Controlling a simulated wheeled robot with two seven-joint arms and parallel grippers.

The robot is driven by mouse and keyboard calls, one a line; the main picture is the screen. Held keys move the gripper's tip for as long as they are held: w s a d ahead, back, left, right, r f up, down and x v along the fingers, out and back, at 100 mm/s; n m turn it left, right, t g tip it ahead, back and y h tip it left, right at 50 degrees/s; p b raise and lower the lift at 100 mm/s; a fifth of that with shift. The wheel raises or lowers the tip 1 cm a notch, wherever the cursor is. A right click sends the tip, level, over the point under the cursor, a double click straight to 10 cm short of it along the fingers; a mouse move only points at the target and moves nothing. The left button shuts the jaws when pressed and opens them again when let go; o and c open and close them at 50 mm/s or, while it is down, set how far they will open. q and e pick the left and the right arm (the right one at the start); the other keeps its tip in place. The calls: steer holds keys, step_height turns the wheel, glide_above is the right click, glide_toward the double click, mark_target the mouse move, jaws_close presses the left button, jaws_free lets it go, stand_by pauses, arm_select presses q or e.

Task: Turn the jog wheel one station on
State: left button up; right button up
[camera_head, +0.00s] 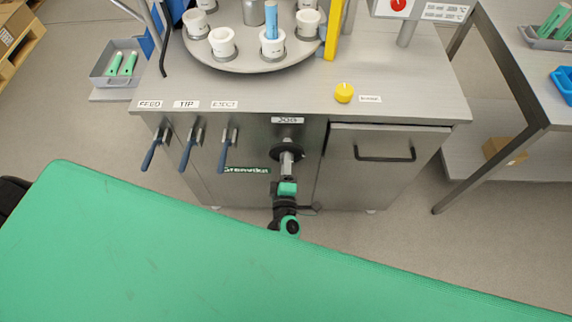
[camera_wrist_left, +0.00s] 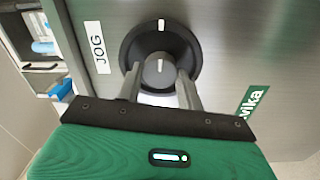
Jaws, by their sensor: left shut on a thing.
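The black jog wheel (camera_head: 289,151) sits on the front of the steel machine below the JOG label (camera_head: 287,120). In the left wrist view the jog wheel (camera_wrist_left: 133,50) is a dark disc with a white mark at its top. Its grey hub (camera_wrist_left: 160,72) has a white line on it. My left gripper (camera_head: 287,168) reaches up to the wheel. In the wrist view its fingers (camera_wrist_left: 160,85) stand on both sides of the hub, shut on it. The far side of the hub is hidden. My right gripper is not in view.
Three levers (camera_head: 188,150) hang left of the wheel, and a drawer handle (camera_head: 384,154) is on its right. On top are a yellow knob (camera_head: 344,92) and a round turntable (camera_head: 236,66) with several white cups. A side table (camera_head: 525,90) stands at the right.

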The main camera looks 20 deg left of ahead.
arm_select(q)
steer(key=o, duration=1)
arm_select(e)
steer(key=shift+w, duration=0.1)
arm_select(q)
steer(key=shift+s, duration=0.1)
steer(key=b+v, duration=0.2)
steer(key=v, duration=1.1)
steer(key=shift+s+d, duration=0.15)
steer(key=shift+s, duration=0.15)
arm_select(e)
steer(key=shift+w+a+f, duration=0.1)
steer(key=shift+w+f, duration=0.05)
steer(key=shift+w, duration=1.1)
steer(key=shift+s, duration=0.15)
